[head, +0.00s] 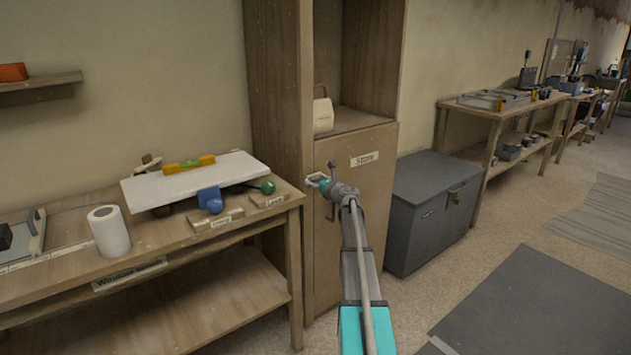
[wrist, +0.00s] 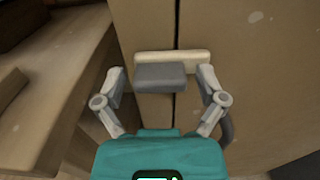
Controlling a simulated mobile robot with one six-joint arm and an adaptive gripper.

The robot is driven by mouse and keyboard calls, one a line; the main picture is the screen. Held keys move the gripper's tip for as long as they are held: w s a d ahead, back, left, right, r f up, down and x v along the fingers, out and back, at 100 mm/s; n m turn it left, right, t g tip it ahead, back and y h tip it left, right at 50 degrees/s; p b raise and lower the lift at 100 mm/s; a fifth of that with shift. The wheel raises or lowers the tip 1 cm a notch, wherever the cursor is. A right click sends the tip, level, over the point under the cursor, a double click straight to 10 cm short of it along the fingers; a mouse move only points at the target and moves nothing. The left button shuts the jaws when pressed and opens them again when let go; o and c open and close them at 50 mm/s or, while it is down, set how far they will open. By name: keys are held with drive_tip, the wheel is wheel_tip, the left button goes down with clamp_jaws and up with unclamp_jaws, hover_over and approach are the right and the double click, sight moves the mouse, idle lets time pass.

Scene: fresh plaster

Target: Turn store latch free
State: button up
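The store latch shows in the wrist view as a dark grey block (wrist: 160,77) in front of a cream bar (wrist: 197,56). The bar lies level across the upright seam between the store door (wrist: 240,100) and its frame. My gripper (wrist: 161,80) is open, with one finger on each side of the grey block. I cannot tell if either finger touches. In the head view, my gripper (head: 325,186) is at the left edge of the door marked Store (head: 365,190) and partly hides the latch.
A workbench (head: 150,240) with a white board (head: 195,178), paper roll (head: 108,231) and small tools stands left of the cupboard. A grey chest (head: 430,210) stands close on the right. Floor in front is open, with grey mats (head: 530,305).

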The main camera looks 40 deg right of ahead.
drive_tip(key=c, duration=0.8)
drive_tip(key=shift+c, duration=0.2)
drive_tip(key=shift+n, duration=0.3)
drive_tip(key=n, duration=0.4)
drive_tip(key=shift+r+p, duration=0.3)
drive_tip(key=n, duration=0.4)
drive_tip(key=shift+a+r+n, duration=0.15)
drive_tip(key=shift+a+n, duration=0.05)
drive_tip(key=shift+n, duration=0.2)
drive_tip(key=n, duration=0.4)
drive_tip(key=shift+a+r, duration=0.1)
drive_tip(key=shift+a, duration=0.1)
drive_tip(key=n, duration=0.4)
drive_tip(key=shift+a+n+p, duration=0.2)
drive_tip(key=shift+n+p, duration=0.1)
